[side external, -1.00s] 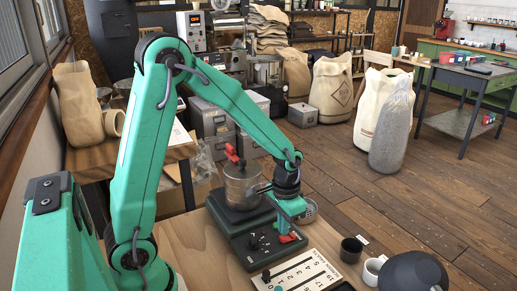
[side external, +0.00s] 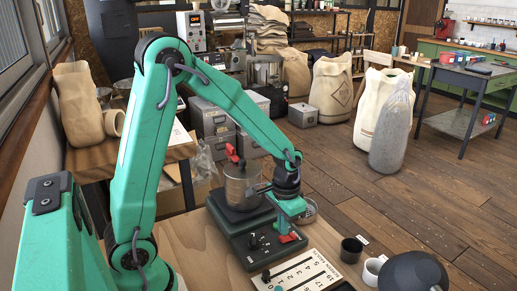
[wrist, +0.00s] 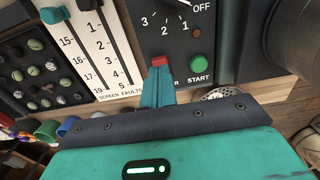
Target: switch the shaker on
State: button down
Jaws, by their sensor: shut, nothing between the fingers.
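The shaker (side external: 238,244) has a dark green base and a metal canister (side external: 241,188) under a red clamp. In the wrist view its panel (wrist: 150,42) shows a dial marked OFF, 1, 2 and 3, a dark red lamp (wrist: 196,32) and a green button (wrist: 199,64) above the word START. In the side view my gripper (side external: 288,238) is low at the base's right edge. Contact with the panel cannot be told.
A white SCREEN FAULTS board (side external: 303,272) with sliders lies beside the shaker. A dark cup (side external: 351,250), a white cup (side external: 373,270) and a dark round object (side external: 414,272) stand to its right. A tray of beans (wrist: 40,65) shows in the wrist view.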

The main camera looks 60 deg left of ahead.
jog(key=shift+f, duration=1.05)
dwell(1.0)
jog(key=shift+r, duration=3.55)
jog(key=s+d+r+t, duration=0.1)
jog(key=s+r+t, duration=0.4)
jog(key=s+r, duration=0.7)
jog(key=shift+s+r+t, duration=0.3)
jog(key=shift+s+r, duration=0.1)
jog(key=shift+s, duration=0.25)
